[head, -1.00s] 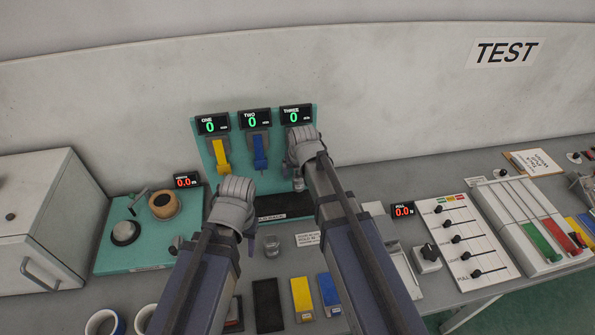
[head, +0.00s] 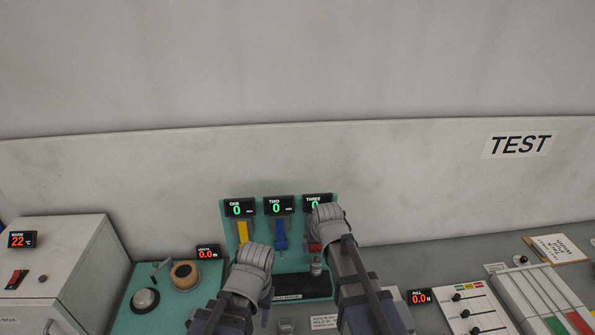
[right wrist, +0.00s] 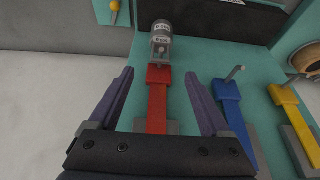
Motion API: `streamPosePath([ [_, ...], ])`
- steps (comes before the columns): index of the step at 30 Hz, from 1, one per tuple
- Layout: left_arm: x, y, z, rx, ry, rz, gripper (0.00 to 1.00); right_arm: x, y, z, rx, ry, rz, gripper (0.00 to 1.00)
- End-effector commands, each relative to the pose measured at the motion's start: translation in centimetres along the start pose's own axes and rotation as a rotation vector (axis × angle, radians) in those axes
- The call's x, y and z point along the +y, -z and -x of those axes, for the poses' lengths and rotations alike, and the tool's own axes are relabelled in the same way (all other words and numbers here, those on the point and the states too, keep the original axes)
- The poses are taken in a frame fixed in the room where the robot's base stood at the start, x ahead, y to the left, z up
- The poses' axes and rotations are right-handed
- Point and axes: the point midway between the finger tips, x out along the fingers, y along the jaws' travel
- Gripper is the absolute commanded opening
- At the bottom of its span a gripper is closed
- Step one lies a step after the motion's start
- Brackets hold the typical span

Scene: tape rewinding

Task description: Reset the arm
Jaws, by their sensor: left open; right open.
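My right gripper (head: 328,222) is in front of the station marked THREE on the teal panel (head: 295,255) in the head view. In the right wrist view my right gripper (right wrist: 159,77) is open, one finger on each side of a red strip (right wrist: 157,108), with a gap on both sides. A grey cylinder (right wrist: 162,45) with a label is at the strip's far end. My left gripper (head: 252,262) is in front of the lower left of the panel, below the yellow strip (head: 243,232). Its fingertips are hidden from the head camera, and nothing held shows.
A blue strip (head: 281,236) hangs between the yellow and red ones; displays ONE, TWO and THREE read 0. A white cabinet (head: 60,260) is at left. A sliders board (head: 475,310) is at right. A wall stands behind the bench.

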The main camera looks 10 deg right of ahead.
Motion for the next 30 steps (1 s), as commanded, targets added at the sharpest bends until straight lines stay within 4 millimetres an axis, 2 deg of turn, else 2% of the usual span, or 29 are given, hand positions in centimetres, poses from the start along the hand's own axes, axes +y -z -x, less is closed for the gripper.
streamPosePath([
  [2,0.1,0.0,-0.6,0.0,0.0,0.0,0.5,-0.4,-1.0,-0.4,-0.014,0.001,0.012,0.82],
  [4,0.2,0.1,-1.9,0.0,0.0,-0.001,0.5,-1.5,-3.3,-1.2,-0.051,0.002,0.044,0.82],
  [9,0.6,0.3,-6.1,0.0,0.001,-0.006,0.5,-4.6,-12.2,-3.0,-0.21,-0.007,0.177,0.82],
  [12,0.7,0.5,-8.0,0.0,0.002,-0.009,0.5,-5.8,-16.9,-3.4,-0.302,-0.016,0.25,0.82],
  [15,0.8,0.5,-9.2,0.0,0.002,-0.011,0.5,-6.5,-20.3,-3.4,-0.372,-0.027,0.308,0.82],
  [18,0.9,0.6,-9.8,0.0,0.002,-0.012,0.5,-6.7,-22.2,-3.2,-0.415,-0.035,0.341,0.82],
  [20,0.9,0.6,-9.8,0.0,0.003,-0.012,0.5,-6.8,-22.6,-3.0,-0.427,-0.037,0.351,0.82],
  [30,0.9,0.6,-9.7,0.0,0.003,-0.012,0.5,-6.8,-22.6,-2.8,-0.432,-0.037,0.352,0.82],
])
